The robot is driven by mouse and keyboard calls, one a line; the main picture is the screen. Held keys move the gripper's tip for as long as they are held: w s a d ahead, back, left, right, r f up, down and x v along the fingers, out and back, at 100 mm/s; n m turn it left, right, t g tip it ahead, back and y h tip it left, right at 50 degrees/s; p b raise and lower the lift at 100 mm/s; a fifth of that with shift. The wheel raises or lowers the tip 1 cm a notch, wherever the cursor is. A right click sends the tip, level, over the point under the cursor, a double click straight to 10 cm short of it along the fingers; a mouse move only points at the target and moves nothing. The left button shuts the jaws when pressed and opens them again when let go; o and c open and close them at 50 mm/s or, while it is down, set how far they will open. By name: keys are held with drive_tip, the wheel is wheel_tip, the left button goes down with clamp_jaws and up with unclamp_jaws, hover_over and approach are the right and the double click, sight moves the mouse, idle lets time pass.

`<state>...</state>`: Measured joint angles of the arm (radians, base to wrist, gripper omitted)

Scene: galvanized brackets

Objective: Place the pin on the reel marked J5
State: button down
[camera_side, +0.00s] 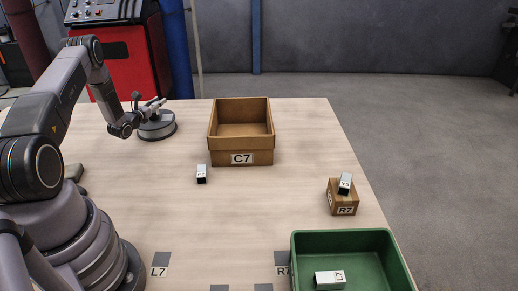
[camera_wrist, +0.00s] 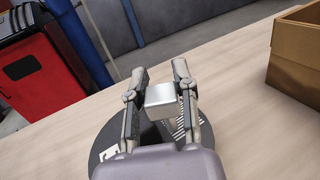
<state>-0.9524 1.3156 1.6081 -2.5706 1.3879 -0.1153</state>
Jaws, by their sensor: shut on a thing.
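My gripper (camera_side: 153,105) is at the back left of the table, over a round grey reel (camera_side: 156,132). In the wrist view, my gripper (camera_wrist: 159,75) is shut on a silvery metal block (camera_wrist: 161,101), which sits between the two fingers. The side view hardly shows the held block. The dark reel (camera_wrist: 105,134) lies below and behind the fingers in the wrist view, partly hidden by them. A white label (camera_wrist: 108,154) on it is cut off by my gripper, and I cannot read J5. No separate pin is recognisable. I cannot tell whether the block touches the reel.
A cardboard bin marked C7 (camera_side: 241,144) stands right of the reel. A metal bracket (camera_side: 201,174) stands in front of it. A green tray (camera_side: 376,240) at front right holds a bracket (camera_side: 330,280). The table's middle is clear.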

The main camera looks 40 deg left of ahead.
drive_tip(key=shift+f, duration=1.6)
drive_tip(key=shift+f, duration=0.15)
drive_tip(key=c, duration=0.9)
unclamp_jaws()
